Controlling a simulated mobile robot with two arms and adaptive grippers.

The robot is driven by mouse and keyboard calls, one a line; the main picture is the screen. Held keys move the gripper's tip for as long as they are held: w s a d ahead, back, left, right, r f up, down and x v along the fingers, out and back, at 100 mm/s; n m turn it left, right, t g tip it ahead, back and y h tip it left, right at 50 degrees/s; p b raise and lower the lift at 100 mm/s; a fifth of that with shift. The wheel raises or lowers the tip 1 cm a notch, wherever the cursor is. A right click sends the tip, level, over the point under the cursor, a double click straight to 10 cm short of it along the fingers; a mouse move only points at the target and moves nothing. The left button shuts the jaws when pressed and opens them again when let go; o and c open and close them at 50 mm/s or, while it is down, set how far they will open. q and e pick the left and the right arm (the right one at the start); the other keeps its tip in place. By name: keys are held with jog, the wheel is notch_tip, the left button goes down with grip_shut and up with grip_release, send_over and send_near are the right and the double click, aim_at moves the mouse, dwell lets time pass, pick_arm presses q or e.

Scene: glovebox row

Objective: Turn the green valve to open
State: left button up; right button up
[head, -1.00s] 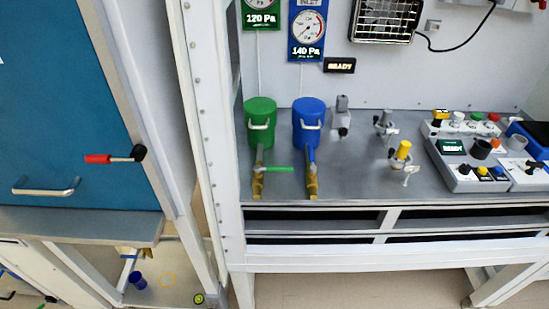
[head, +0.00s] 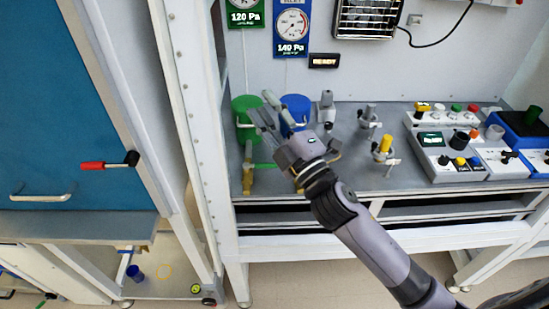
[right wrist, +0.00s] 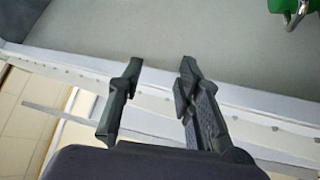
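The green valve has a green lever (head: 264,165) lying sideways across an upright brass pipe (head: 248,178) below the green canister (head: 243,104). My right gripper (head: 262,104) reaches in from the lower right, and its fingers overlap the green canister in the head view. Its hand hides the right end of the lever and most of the blue canister's pipe. In the right wrist view the two fingers (right wrist: 159,66) are apart with nothing between them. Only the bottom of the green canister (right wrist: 290,7) shows there, at the top right. My left gripper is not in view.
The blue canister (head: 297,106) stands right of the green one. Grey clamps, one with a yellow top (head: 384,145), and a control panel (head: 447,160) are farther right. A white frame post (head: 190,130) rises on the left. The bench front edge (right wrist: 230,92) crosses the wrist view.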

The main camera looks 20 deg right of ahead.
jog(key=s+a+r+n+g+y, duration=0.3)
jog(key=a+r+n+g+y, duration=0.35)
jog(key=n+y, duration=0.7)
jog(key=n+g+h, duration=1.1)
jog(key=n+h, duration=0.5)
jog(key=n, duration=0.4)
send_near(263, 166)
jog(key=s+d+r, duration=0.3)
jog(key=d+r, duration=0.3)
jog(key=r, duration=0.3)
jog(key=p+x, duration=0.4)
jog(key=x, duration=1.3)
jog(key=shift+f, duration=0.4)
grip_shut()
